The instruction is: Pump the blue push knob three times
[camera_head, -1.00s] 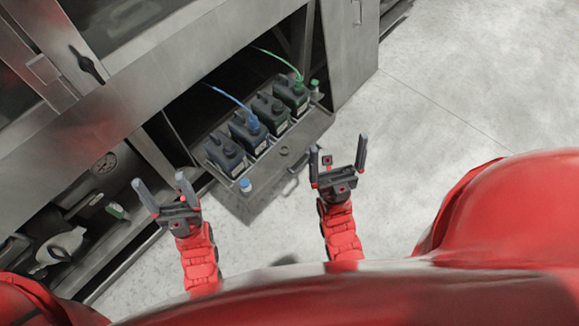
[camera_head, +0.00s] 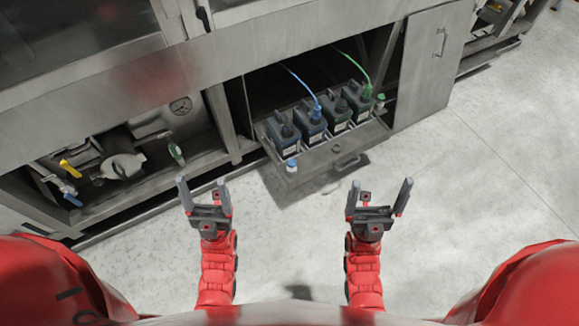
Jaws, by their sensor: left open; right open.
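A small blue knob (camera_head: 291,164) with a pale base stands at the front left corner of the pulled-out tray (camera_head: 325,158). A blue cap (camera_head: 315,113) with a blue hose sits on one of the dark canisters in the tray. My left gripper (camera_head: 203,190) is open and empty, to the left of the blue knob and nearer to me. My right gripper (camera_head: 380,188) is open and empty, to the right of the knob and nearer to me. Neither gripper touches the tray.
Several dark canisters (camera_head: 336,121) fill the tray. A green knob (camera_head: 380,98) stands at its right corner and a tray handle (camera_head: 347,163) is at the front. An open cabinet door (camera_head: 428,70) stands right. Valves (camera_head: 68,168) show left. The floor (camera_head: 480,180) is clear.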

